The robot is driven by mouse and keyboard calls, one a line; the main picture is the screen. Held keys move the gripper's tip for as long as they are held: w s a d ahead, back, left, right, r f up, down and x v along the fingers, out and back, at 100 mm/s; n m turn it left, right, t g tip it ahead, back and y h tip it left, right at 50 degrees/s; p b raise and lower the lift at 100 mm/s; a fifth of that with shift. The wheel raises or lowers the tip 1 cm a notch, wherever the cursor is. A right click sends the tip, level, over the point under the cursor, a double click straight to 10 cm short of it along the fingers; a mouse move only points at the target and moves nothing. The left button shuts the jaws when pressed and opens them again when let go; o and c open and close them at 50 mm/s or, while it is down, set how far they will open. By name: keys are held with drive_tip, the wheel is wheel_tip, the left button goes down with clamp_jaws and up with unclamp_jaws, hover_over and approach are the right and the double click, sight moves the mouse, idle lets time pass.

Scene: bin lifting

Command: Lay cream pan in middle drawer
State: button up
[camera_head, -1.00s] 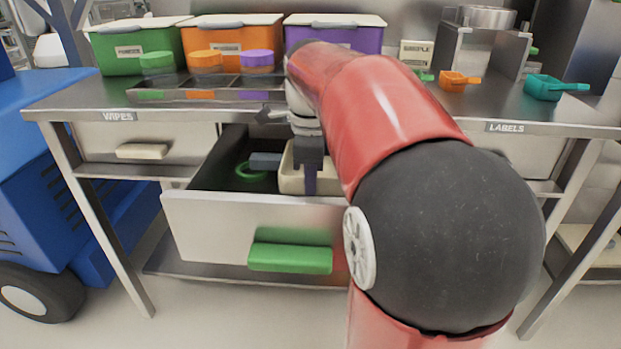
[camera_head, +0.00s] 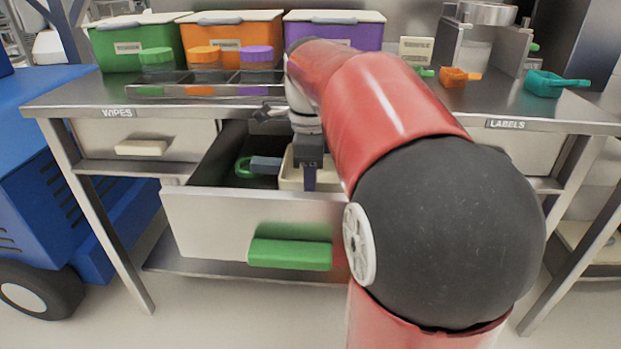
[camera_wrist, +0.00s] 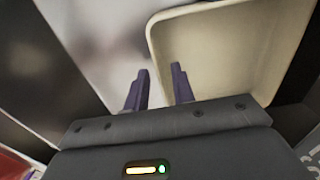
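The middle drawer (camera_head: 225,215) is pulled out, with a green handle on its front. The cream pan (camera_head: 287,178) is inside it, on the right side, partly hidden by my arm. My gripper (camera_head: 309,180) is over the pan, fingers pointing down. In the wrist view the pan (camera_wrist: 225,50) fills the upper right, and its near-left rim lies around the gap between the two purple fingertips of my gripper (camera_wrist: 162,75). The fingers are apart. I cannot tell whether either one touches the pan.
A green rounded item with a grey-blue part (camera_head: 262,165) lies in the drawer left of the pan. Lidded green, orange and purple bins (camera_head: 235,45) stand on the counter. An orange scoop (camera_head: 458,77) and a teal scoop (camera_head: 548,84) sit at the right. A blue cart (camera_head: 50,130) stands left.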

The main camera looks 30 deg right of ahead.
wheel_tip(320, 180, up, 13)
drive_tip(key=p, duration=0.2)
drive_tip(key=shift+f, duration=0.2)
idle(0.4)
